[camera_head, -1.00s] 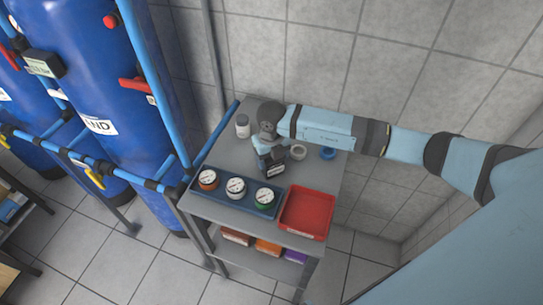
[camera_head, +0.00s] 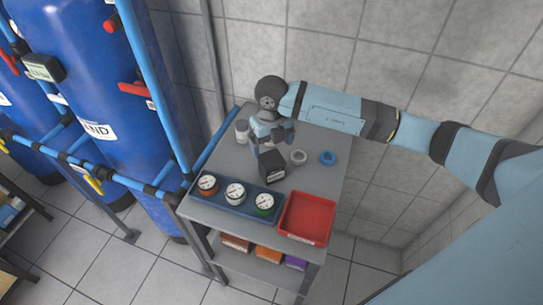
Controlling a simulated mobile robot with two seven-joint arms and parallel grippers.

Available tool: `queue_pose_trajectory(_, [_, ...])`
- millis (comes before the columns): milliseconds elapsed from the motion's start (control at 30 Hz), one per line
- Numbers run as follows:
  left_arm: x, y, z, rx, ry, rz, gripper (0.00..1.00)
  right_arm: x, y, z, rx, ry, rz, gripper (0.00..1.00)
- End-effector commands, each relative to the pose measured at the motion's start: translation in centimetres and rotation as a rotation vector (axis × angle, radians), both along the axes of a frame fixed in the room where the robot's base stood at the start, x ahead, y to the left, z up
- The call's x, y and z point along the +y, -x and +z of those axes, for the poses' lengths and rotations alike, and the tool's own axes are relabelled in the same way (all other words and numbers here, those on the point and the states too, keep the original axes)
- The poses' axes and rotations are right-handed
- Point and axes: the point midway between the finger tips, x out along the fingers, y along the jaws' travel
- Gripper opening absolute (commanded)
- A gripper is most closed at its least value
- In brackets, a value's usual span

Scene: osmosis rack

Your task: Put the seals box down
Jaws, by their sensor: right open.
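My left gripper is not in view.
The blue tray (camera_head: 222,198) holds three gauges, and a red tray (camera_head: 306,214) lies to its right. A white bottle (camera_head: 242,131), a pale ring (camera_head: 298,157) and a blue ring (camera_head: 328,158) are nearby. Blue tanks (camera_head: 95,95) and pipes stand left.

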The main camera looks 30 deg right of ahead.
Motion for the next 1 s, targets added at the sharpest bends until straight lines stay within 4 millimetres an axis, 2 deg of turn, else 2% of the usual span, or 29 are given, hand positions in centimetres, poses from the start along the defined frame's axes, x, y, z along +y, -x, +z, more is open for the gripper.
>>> queue_pose_trajectory(100, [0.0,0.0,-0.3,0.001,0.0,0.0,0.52,0.0,-0.1,2.0,-0.003,-0.001,0.0,0.91])
queue_pose_trajectory(300, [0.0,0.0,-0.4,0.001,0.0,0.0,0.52,0.0,0.0,3.5,0.0,0.0,0.0,0.91])
queue_pose_trajectory(833, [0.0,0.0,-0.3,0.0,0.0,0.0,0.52,0.1,0.1,3.6,0.003,-0.003,0.001,0.91])
queue_pose_trajectory(933, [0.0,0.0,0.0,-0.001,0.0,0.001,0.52,1.3,0.7,3.2,0.021,-0.06,0.021,0.91])
queue_pose_trajectory(1000, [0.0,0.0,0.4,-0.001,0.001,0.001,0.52,3.4,1.8,2.6,0.046,-0.161,0.051,0.91])
